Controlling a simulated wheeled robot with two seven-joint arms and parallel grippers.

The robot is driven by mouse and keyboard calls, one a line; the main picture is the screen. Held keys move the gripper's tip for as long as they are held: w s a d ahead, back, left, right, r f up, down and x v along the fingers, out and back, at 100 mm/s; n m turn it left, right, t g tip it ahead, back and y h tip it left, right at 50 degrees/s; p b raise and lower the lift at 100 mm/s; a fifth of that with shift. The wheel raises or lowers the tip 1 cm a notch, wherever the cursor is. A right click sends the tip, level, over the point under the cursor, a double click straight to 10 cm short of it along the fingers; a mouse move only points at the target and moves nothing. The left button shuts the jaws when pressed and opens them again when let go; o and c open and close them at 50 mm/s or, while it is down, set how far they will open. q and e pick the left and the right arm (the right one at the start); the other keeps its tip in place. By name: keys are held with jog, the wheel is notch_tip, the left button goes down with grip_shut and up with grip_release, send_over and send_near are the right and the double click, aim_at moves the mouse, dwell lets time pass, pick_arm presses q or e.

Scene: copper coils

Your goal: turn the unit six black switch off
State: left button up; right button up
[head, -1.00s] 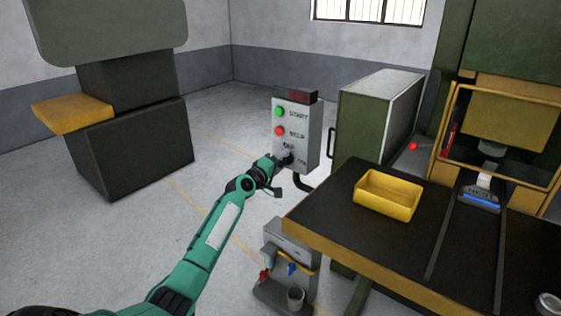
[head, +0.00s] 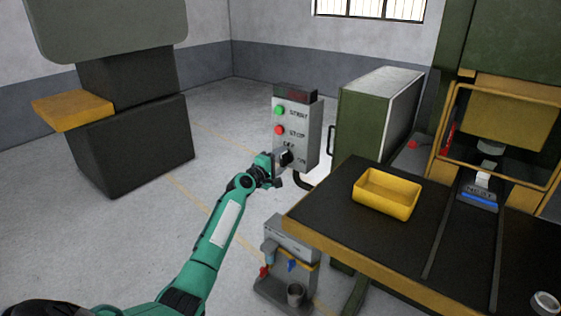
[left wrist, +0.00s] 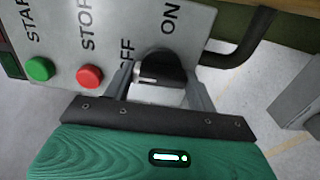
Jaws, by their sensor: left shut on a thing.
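The grey control box (head: 312,135) has a green START button (head: 279,111), a red STOP button (head: 279,130) and a black switch (head: 288,157) below them. In the left wrist view, the black rotary switch (left wrist: 160,68) sits between the OFF and ON labels. A white mark on its face lies on the side near OFF. My left gripper (head: 283,161) is at the switch; in the left wrist view its two fingers (left wrist: 160,88) stand on either side of the knob, shut on it. My right gripper is not in view.
A dark table (head: 335,213) with a yellow tray (head: 387,207) stands to the right. A small grey dispenser-like unit (head: 292,243) is below the box. A green cabinet (head: 362,125) stands behind. Open floor (head: 130,235) lies left of my arm.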

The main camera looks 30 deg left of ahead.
pick_arm(q)
jog(key=o, duration=1)
jog(key=shift+a, duration=0.1)
jog(key=s+a+b, duration=0.1)
jog(key=s+b, duration=0.1)
jog(key=s, duration=1.1)
jog(key=shift+s, duration=0.4)
jog(key=shift+f, duration=0.15)
